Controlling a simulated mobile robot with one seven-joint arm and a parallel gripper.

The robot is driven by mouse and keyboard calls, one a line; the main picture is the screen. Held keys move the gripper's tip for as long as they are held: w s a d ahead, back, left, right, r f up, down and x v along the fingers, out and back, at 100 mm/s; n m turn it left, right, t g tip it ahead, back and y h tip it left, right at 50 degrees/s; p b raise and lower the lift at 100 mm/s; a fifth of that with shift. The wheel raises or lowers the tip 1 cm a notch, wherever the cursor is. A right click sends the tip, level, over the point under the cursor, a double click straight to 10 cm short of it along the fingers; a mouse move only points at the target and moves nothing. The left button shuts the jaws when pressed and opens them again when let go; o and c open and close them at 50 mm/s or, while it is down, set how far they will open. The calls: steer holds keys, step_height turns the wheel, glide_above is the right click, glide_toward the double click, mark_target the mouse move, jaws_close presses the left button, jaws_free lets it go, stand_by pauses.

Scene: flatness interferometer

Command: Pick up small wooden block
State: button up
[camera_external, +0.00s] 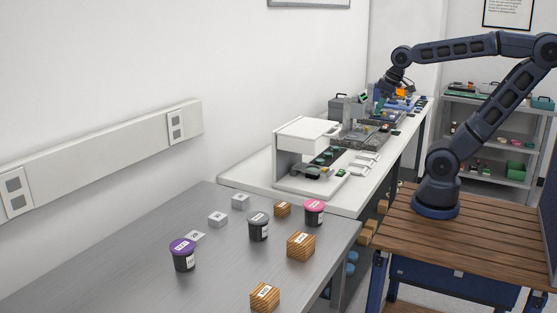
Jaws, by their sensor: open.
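A small wooden block (282,209) with a white label lies on the grey metal table, beside the pink-lidded jar. Two larger labelled wooden blocks are on the same table, one near the right edge (301,247) and one at the front (264,298). My gripper (383,92) is open at the end of my raised arm. It is over the far part of the white bench, well away from the wooden blocks. Its fingers are small and partly lost against the equipment behind.
The grey table (110,270) also holds a purple-lidded jar (183,255), a grey-lidded jar (258,227), a pink-lidded jar (314,213) and several white cubes (217,218). A white instrument (305,135) and other equipment crowd the white bench (245,175). The grey table's left side is clear.

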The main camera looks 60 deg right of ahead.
steer(key=w+a+n+g, duration=0.2)
steer(key=w+a+n, duration=0.3)
steer(key=w+a, duration=0.45)
steer(key=n+g+h, duration=0.2)
steer(key=n+h, duration=0.3)
steer(key=n, duration=0.6)
glide_above(282, 205)
steer(key=a, duration=0.4)
step_height(282, 205, down, 20)
steer(key=x, duration=0.5)
steer(key=shift+w+a+f, duration=0.15)
steer(key=shift+w, duration=0.1)
steer(key=shift+y, duration=0.3)
steer(key=shift+s+x, duration=0.15)
steer(key=shift+x, duration=1.25)
steer(key=shift+s+x, duration=0.1)
steer(key=shift+x, duration=1.3)
steer(key=c, duration=1.1)
